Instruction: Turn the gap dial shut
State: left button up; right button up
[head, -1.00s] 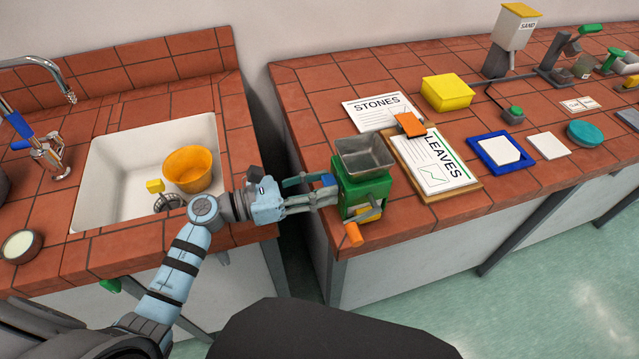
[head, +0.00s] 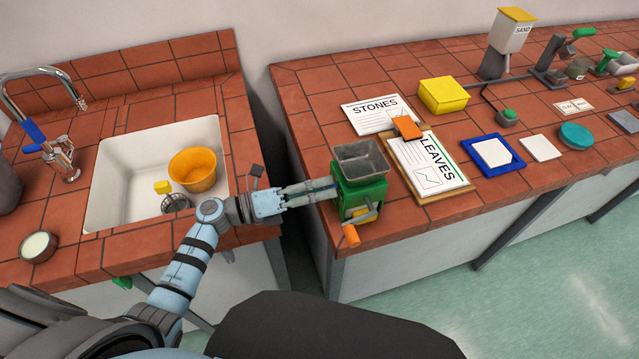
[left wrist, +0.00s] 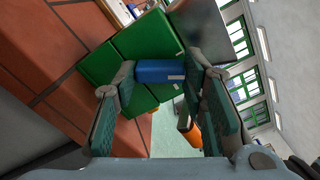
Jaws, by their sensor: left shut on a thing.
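A green mill (head: 362,196) with a grey metal hopper (head: 360,160) stands on the front left corner of the right bench. Its blue gap dial (left wrist: 160,72) sits on the mill's left side and shows between the fingers in the left wrist view, with a pale mark on it. My left gripper (head: 331,188) reaches in from the left and is shut on the dial, a finger on each side. In the head view the fingers hide most of the dial. My right gripper is not in view.
An orange crank handle (head: 351,236) sticks out at the mill's front. A clipboard (head: 420,194) with a LEAVES sheet lies right of the mill. A sink (head: 118,190) with an orange bowl (head: 193,170) is on the left. A gap separates the benches.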

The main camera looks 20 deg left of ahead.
pick_arm(q)
jog(key=n+p, duration=0.1)
jog(key=n, duration=0.2)
jog(key=shift+r+n+p, duration=0.1)
jog(key=shift+n+p, duration=0.2)
jog(key=shift+p, duration=0.05)
jog(key=shift+n+p, duration=0.65)
jog(key=shift+n, duration=0.65)
jog(key=o, duration=1.2)
jog(key=shift+c, duration=0.2)
